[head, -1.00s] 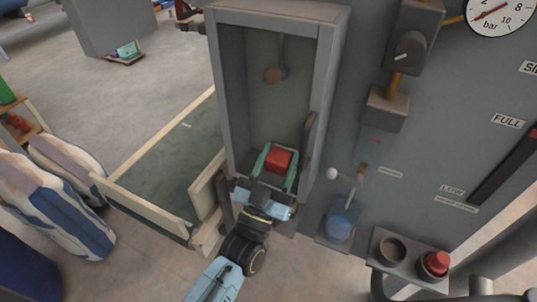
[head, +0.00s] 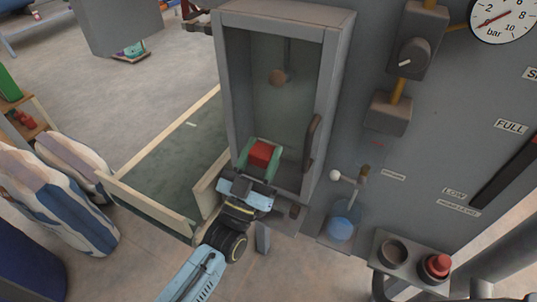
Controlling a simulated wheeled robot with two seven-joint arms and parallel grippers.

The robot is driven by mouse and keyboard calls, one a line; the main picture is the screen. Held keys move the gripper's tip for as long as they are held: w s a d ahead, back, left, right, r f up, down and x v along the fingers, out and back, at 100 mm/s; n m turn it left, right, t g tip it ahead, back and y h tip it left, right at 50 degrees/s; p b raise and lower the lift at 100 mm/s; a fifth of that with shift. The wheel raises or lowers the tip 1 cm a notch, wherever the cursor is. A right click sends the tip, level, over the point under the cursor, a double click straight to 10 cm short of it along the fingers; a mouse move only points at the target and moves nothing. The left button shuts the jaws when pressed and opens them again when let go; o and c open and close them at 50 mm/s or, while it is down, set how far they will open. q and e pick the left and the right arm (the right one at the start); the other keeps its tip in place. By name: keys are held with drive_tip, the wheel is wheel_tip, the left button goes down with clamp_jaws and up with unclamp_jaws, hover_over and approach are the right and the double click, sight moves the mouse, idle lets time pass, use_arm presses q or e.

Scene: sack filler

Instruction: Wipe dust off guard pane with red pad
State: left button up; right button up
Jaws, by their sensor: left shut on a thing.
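The guard pane (head: 288,115) is a clear, greenish upright sheet in the grey frame of a tall cabinet, in the middle of the head view. My left gripper (head: 259,158) reaches up from below, in front of the pane's lower left part. Its green-tipped fingers are shut on the red pad (head: 261,153). The pad is at the pane, but I cannot tell whether it touches. I cannot make out the dust clearly. The arm and gripper hide the lower left of the frame. My right gripper is not in view.
A dark handle (head: 312,143) stands out on the frame's right side. Right of it are a white-knobbed lever (head: 336,175), a blue round part (head: 341,228) and a red button (head: 437,265). A low-walled green platform (head: 165,165) and striped sacks (head: 65,205) are left.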

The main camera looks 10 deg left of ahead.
use_arm(q)
drive_tip(key=shift+w+a, duration=0.25)
drive_tip(key=shift+a, duration=0.45)
drive_tip(key=shift+w+a, duration=0.25)
drive_tip(key=shift+a, duration=0.4)
drive_tip(key=shift+w+a+r, duration=0.1)
drive_tip(key=shift+w+a, duration=0.25)
drive_tip(key=shift+a, duration=0.5)
drive_tip(key=shift+w+a, duration=0.3)
drive_tip(key=shift+a, duration=0.5)
drive_tip(key=s+a+p, duration=0.2)
drive_tip(key=s+p, duration=0.1)
drive_tip(key=s, duration=0.2)
drive_tip(key=shift+s, duration=0.35)
